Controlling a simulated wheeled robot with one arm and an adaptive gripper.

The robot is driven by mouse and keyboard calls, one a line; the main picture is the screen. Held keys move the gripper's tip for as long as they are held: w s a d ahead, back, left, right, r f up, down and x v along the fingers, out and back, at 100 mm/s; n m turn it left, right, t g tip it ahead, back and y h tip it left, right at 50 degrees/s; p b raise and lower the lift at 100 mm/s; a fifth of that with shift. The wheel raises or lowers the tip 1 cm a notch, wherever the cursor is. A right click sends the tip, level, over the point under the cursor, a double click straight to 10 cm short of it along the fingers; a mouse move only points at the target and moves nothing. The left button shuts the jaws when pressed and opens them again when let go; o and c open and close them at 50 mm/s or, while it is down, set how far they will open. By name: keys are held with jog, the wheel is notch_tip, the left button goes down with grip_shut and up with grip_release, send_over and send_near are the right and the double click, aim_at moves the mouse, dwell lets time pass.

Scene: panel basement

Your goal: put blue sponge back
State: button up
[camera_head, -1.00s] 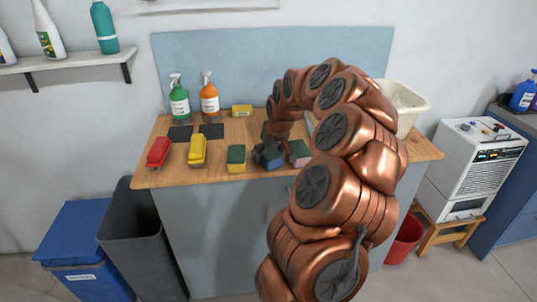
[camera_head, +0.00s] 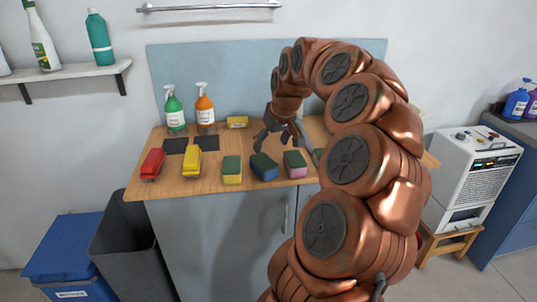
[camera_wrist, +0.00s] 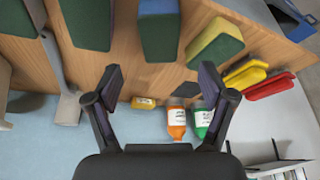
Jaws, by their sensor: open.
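The blue sponge (camera_head: 263,166) has a dark green top and sits on the wooden counter near its front edge. It stands between a yellow-green sponge (camera_head: 232,170) and a pink-green sponge (camera_head: 295,164). It also shows in the wrist view (camera_wrist: 159,30), near the top centre. My gripper (camera_head: 280,144) is above and behind the blue sponge, with its fingers spread. In the wrist view the open fingers (camera_wrist: 168,84) hold nothing and are apart from the sponge.
A red stapler-like item (camera_head: 152,163) and a yellow one (camera_head: 192,161) lie at left. Green (camera_head: 174,112) and orange (camera_head: 205,110) spray bottles and a yellow box (camera_head: 237,122) stand at the back. My arm hides the counter's right part.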

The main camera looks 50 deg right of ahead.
jog(key=s+a+f+n+g+y, duration=0.1)
jog(key=s+a+n, duration=0.15)
jog(key=a, duration=1.05)
jog(key=s+a+f+n+g+y, duration=0.1)
jog(key=s+a, duration=0.3)
jog(key=a, duration=0.9)
jog(key=s+a+f+g, duration=0.2)
jog(key=s+a+f, duration=0.2)
jog(key=s, duration=0.6)
jog(key=s+a+f+g, duration=0.2)
jog(key=s+a+f, duration=0.2)
jog(key=s, duration=0.5)
jog(key=shift+s+a+f+h, duration=0.15)
jog(key=shift+s+a+h, duration=0.25)
jog(key=shift+a, duration=0.75)
jog(key=shift+m, duration=0.25)
notch_tip(320, 180, up, 7)
jog(key=p, duration=0.6)
jog(key=shift+p, duration=0.35)
jog(key=shift+f, duration=0.1)
